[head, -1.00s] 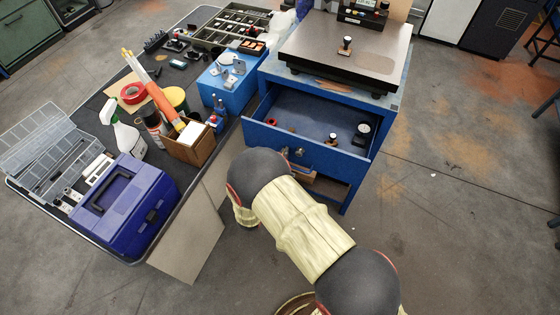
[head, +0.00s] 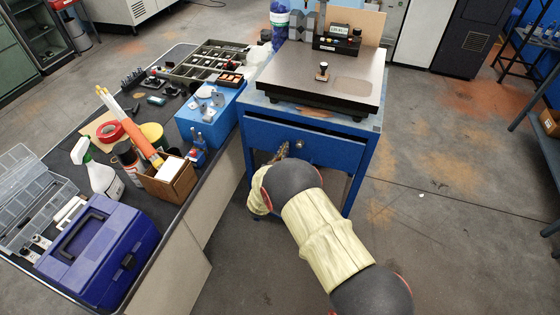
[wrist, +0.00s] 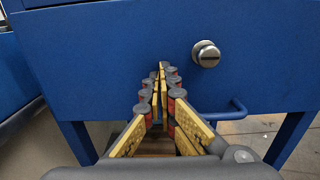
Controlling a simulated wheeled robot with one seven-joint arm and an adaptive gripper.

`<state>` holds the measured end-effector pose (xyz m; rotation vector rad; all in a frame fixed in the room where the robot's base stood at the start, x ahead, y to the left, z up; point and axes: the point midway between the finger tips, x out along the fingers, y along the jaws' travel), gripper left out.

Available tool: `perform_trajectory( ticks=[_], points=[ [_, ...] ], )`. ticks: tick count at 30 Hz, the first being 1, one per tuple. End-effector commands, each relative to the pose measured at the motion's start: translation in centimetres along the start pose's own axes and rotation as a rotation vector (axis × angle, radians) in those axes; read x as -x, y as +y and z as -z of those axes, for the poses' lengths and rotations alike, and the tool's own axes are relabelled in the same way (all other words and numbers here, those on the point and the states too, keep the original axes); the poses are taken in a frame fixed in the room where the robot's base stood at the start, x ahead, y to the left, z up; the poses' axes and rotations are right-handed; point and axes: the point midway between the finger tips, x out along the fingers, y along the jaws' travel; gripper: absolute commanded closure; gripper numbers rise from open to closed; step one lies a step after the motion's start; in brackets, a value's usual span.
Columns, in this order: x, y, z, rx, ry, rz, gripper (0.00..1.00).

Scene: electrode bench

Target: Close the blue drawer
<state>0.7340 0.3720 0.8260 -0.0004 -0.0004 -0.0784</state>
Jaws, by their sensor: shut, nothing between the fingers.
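The blue drawer (head: 325,150) sits under the bench top in the head view, its front almost level with the frame. A thin dark gap shows along its top edge, and its inside is hidden. Its front fills the wrist view (wrist: 110,60), with a round silver lock (wrist: 206,54) and a blue bar handle (wrist: 228,112) below that. My gripper (wrist: 162,72) is shut and empty, its fingertips at the drawer front, left of the lock. In the head view my gripper (head: 282,152) is partly hidden behind my arm. I cannot tell whether the tips touch the front.
A dark plate (head: 330,85) with a small stamp-like tool (head: 322,71) rests on top of the blue bench. A side table on the left carries a blue toolbox (head: 100,250), a spray bottle (head: 95,170) and a blue box (head: 208,118).

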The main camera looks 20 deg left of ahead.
Motion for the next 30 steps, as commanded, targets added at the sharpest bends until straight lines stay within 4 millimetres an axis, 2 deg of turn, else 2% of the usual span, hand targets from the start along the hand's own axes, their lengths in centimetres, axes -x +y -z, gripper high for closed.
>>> perform_trajectory(
  ticks=[3,12,30],
  points=[
    [-1.5,-0.1,0.1,-0.002,0.000,0.001,1.00],
    [-3.4,0.0,0.0,-0.001,0.000,0.000,1.00],
    [-3.5,0.2,-0.2,-0.003,-0.002,0.000,1.00]
  ],
)
